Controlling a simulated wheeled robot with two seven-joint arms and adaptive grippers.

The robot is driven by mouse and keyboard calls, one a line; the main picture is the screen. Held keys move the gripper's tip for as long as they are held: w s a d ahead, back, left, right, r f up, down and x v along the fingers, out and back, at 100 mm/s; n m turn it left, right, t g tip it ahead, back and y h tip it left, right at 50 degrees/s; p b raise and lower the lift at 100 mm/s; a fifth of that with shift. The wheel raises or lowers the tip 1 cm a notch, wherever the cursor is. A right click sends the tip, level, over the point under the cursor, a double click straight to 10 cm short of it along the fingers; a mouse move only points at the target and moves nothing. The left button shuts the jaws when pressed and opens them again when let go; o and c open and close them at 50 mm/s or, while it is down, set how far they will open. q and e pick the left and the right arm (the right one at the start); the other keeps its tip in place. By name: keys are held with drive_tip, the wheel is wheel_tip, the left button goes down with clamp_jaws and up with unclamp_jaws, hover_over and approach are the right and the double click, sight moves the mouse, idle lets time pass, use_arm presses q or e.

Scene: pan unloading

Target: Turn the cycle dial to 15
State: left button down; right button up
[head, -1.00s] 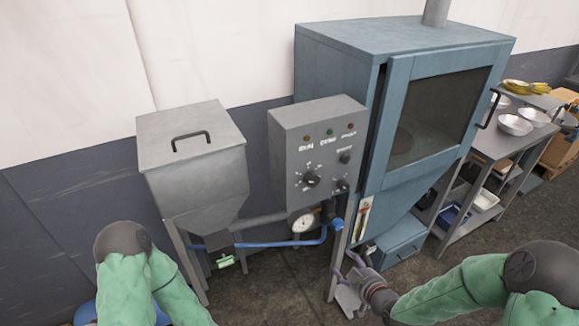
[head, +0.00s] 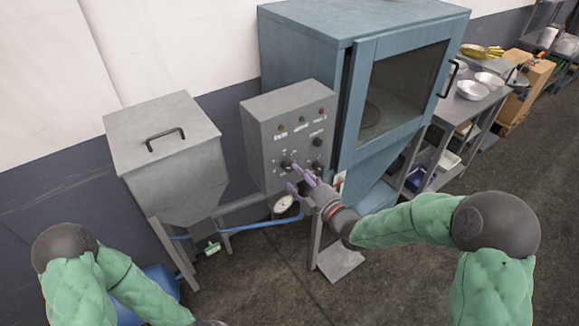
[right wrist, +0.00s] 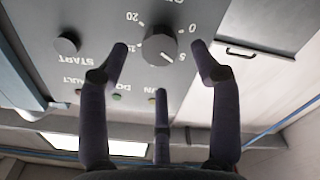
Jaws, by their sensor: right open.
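The cycle dial (head: 287,165) is a dark round knob on the grey control panel (head: 262,112). In the right wrist view the dial (right wrist: 160,43) appears upside down, with 0, 5 and 20 readable around it. A white mark on its face appears to point towards the 5 side. My right gripper (head: 302,181) is open in front of the panel, close to the dial. In the right wrist view its fingers (right wrist: 160,62) are spread around the dial's outline, and contact cannot be told. My left gripper's fingers are out of view.
A smaller knob (head: 317,168) and a START button (right wrist: 67,43) sit beside the dial. A gauge (head: 284,203) hangs below the panel. A grey hopper (head: 170,140) stands left and a blue oven cabinet (head: 300,50) stands right. A steel shelf with bowls (head: 472,90) is further right.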

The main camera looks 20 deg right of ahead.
sight(291, 168)
drive_tip(key=shift+x, duration=2.6)
drive_tip(key=shift+c, duration=0.3)
drive_tip(key=c, duration=1.1)
